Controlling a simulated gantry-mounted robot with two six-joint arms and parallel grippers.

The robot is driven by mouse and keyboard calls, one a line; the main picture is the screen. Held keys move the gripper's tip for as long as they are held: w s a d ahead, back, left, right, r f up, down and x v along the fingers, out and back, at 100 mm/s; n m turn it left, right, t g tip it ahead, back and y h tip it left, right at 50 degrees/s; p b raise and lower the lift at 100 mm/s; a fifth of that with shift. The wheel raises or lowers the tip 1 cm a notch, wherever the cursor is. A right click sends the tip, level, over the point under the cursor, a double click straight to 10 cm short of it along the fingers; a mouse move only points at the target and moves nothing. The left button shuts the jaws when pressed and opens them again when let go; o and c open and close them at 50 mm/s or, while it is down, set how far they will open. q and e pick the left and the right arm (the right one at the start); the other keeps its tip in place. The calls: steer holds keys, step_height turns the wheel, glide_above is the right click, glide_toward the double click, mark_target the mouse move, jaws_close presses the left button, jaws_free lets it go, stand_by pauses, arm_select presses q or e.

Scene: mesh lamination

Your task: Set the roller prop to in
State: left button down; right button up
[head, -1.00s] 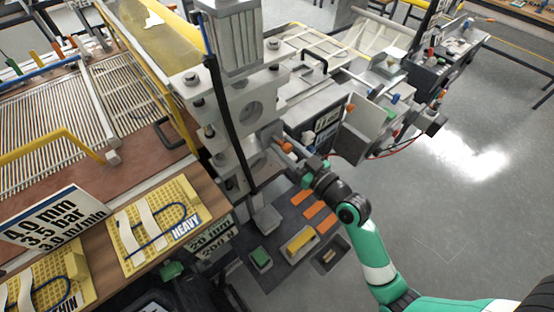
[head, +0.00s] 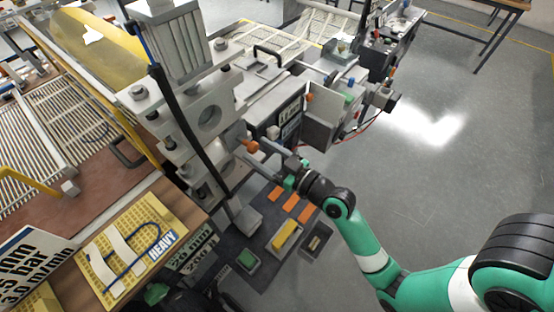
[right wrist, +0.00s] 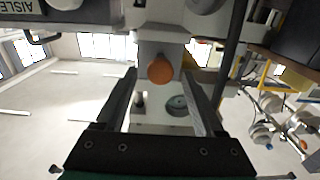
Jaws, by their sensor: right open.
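An orange knob (head: 250,146), which I take to be the handle of the roller prop, sticks out from the side of the grey roller stand (head: 205,115). In the right wrist view the round orange knob (right wrist: 160,69) faces me, ahead of a grey block. My right gripper (head: 264,157) points at the knob from the right, its jaws apart and empty. In the right wrist view its two fingertips (right wrist: 160,75) lie on either side of the knob in the picture. I cannot tell how far the knob lies beyond them. My left gripper is not in view.
A dark mat with orange strips (head: 290,201), a yellow block (head: 286,235) and a green block (head: 247,260) lies below the right gripper. A machine with a grey box (head: 322,118) stands behind it. A yellow HEAVY board (head: 105,270) lies at left.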

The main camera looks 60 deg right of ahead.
steer(key=s+a+b, duration=0.1)
steer(key=s, duration=0.7)
steer(key=shift+a, duration=0.3)
